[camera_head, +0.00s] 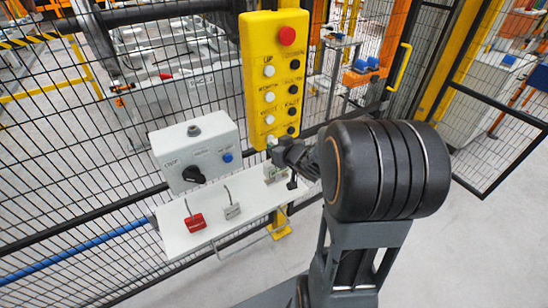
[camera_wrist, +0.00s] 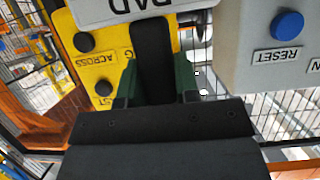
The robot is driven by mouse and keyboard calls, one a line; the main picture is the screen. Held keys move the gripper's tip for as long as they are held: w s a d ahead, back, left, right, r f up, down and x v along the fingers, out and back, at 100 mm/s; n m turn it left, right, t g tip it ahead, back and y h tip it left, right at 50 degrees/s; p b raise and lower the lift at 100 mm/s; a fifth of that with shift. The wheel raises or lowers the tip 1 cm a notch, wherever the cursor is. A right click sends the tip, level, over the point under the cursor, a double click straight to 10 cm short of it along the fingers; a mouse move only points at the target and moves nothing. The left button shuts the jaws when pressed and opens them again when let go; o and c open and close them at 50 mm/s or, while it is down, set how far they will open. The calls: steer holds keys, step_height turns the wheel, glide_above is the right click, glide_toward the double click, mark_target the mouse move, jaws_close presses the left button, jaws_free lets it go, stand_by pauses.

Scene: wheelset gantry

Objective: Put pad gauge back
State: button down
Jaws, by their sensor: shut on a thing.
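My gripper (camera_wrist: 155,78) shows in the wrist view with dark green fingers shut on a black upright piece, which runs up to a pale plate lettered PAD, the pad gauge (camera_wrist: 125,9). The plate is cut off by the top edge. In the head view my gripper (camera_head: 284,166) is at the right end of the white shelf (camera_head: 172,238), below the yellow control box. A small pale piece (camera_head: 274,174) shows there, partly hidden by my gripper. Whether the gauge touches the shelf I cannot tell.
A red gauge (camera_head: 196,222) and a grey gauge (camera_head: 232,211) with thin upright handles are on the shelf. A grey switch box (camera_head: 197,152) stands behind them. The yellow control box (camera_head: 274,75) hangs close above my gripper. Black mesh fence (camera_head: 70,165) runs behind.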

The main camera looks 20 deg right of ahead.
mark_target(274, 175)
steer(key=w+f, duration=0.3)
steer(key=f, duration=0.4)
steer(key=shift+w+d+b, duration=0.2)
steer(key=shift+d+b, duration=0.1)
steer(key=shift+b, duration=0.1)
steer(key=shift+f, duration=0.1)
steer(key=shift+f+b, duration=0.15)
steer(key=shift+b, duration=0.15)
steer(key=c, duration=0.8)
jaws_free()
steer(key=shift+c, duration=0.2)
